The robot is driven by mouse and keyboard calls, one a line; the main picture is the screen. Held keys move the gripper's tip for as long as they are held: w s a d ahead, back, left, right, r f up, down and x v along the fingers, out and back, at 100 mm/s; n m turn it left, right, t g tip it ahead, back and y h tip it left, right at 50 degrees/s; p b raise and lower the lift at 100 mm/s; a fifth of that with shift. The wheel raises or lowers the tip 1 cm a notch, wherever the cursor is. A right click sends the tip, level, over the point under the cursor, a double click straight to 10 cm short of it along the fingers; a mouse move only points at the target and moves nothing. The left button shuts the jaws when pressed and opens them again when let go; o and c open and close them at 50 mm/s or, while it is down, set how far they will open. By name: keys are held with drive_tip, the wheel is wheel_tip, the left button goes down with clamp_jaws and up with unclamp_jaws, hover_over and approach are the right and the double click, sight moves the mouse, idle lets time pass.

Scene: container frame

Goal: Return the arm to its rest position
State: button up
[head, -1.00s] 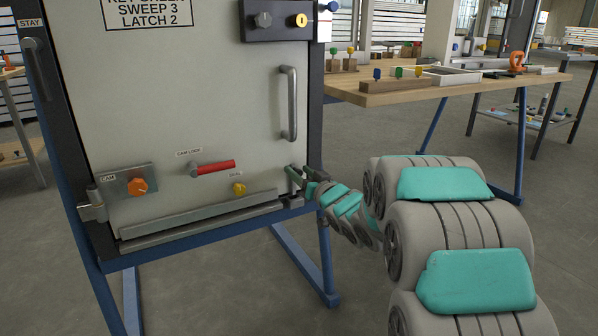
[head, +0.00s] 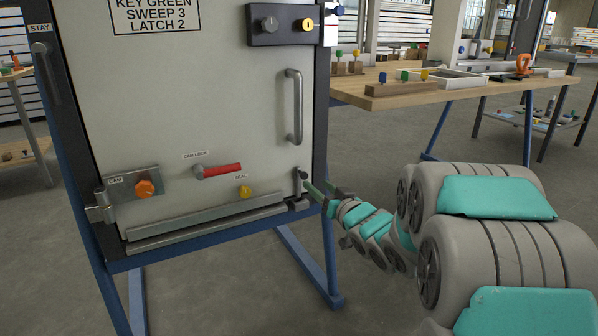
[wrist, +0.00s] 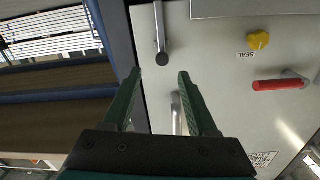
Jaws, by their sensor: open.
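My gripper (head: 315,184) is at the lower right corner of the grey door panel (head: 215,100), beside a small upright lever (head: 299,185). In the wrist view my gripper (wrist: 160,74) is open, with two green fingers apart and nothing held between them. The dark-ended lever (wrist: 160,45) shows beyond the fingertips, with a visible gap. My arm stretches from the lower right of the head view toward the door. Its rest position is not marked in any view.
The door carries a vertical handle (head: 294,107), red cam lock lever (head: 220,170), yellow seal knob (head: 244,192) and orange cam knob (head: 145,188). Blue frame legs (head: 310,268) stand below. A wooden workbench (head: 400,98) with small parts stands right. Open floor lies between.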

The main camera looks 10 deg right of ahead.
drive_tip(key=s+d+f+m+g+h+p, duration=0.1)
drive_tip(key=s+d+f+g+h+p, duration=0.2)
drive_tip(key=s, duration=0.5)
drive_tip(key=s+d+m+g+h+p, duration=0.1)
drive_tip(key=s+d+g+h+p, duration=0.2)
drive_tip(key=s+g, duration=0.4)
drive_tip(key=s+a+g+p, duration=0.1)
drive_tip(key=s+a+g, duration=0.2)
drive_tip(key=s, duration=0.8)
drive_tip(key=s+a+r+g+p, duration=0.1)
drive_tip(key=s+a+g, duration=0.1)
drive_tip(key=s, duration=0.8)
drive_tip(key=s+a+g+p, duration=0.1)
drive_tip(key=s+a+g, duration=0.2)
drive_tip(key=s, duration=0.8)
drive_tip(key=shift+s+a+r+n+g+y, duration=0.3)
drive_tip(key=shift+s+r+n+g+y, duration=0.05)
drive_tip(key=shift+n+g+y, duration=0.05)
